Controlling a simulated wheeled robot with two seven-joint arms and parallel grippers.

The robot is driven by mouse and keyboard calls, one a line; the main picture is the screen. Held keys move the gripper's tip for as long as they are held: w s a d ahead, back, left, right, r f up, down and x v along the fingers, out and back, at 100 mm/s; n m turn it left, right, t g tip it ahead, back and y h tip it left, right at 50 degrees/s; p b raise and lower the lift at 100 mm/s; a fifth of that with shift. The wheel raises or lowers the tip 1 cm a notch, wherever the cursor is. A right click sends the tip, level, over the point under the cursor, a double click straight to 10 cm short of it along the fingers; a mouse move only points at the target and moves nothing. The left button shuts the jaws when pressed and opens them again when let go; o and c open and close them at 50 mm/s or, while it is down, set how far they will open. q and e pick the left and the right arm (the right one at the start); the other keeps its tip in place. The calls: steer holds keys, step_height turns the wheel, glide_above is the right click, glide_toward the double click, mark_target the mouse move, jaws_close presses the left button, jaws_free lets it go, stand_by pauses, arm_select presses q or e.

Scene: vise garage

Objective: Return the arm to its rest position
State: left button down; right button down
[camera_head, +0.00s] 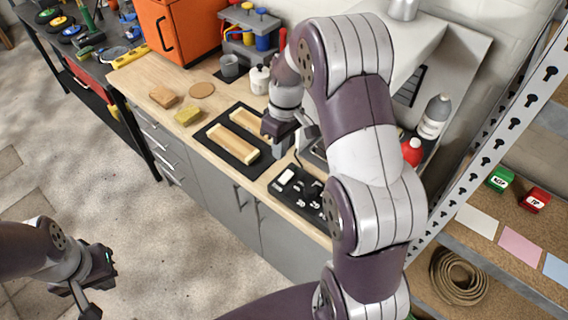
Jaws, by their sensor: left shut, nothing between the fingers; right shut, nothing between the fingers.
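My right arm (365,140) rises large through the middle of the head view and bends over the wooden counter (150,84). Its gripper (281,150) points down, close to the right edge of a black mat, and is shut with nothing visible in it. I cannot tell how high it is above the counter. My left gripper (98,290) is at the lower left, over the concrete floor and well apart from the counter. It is shut and empty.
The black mat (214,122) bears two wooden blocks (233,143). A black panel (314,207) lies in front of my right gripper. A yellow sponge (188,116) sits left of the mat. A metal shelf post (490,130) stands at the right. The floor at left is free.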

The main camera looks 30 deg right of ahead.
steer(key=s+a+r+m+t+h, duration=0.1)
steer(key=s+a+m, duration=0.3)
steer(key=s, duration=0.9)
steer(key=shift+s+a+r+t+h, duration=0.15)
steer(key=shift+s+a+t+h, duration=0.25)
steer(key=shift+a, duration=0.7)
steer(key=shift+s+r, duration=0.1)
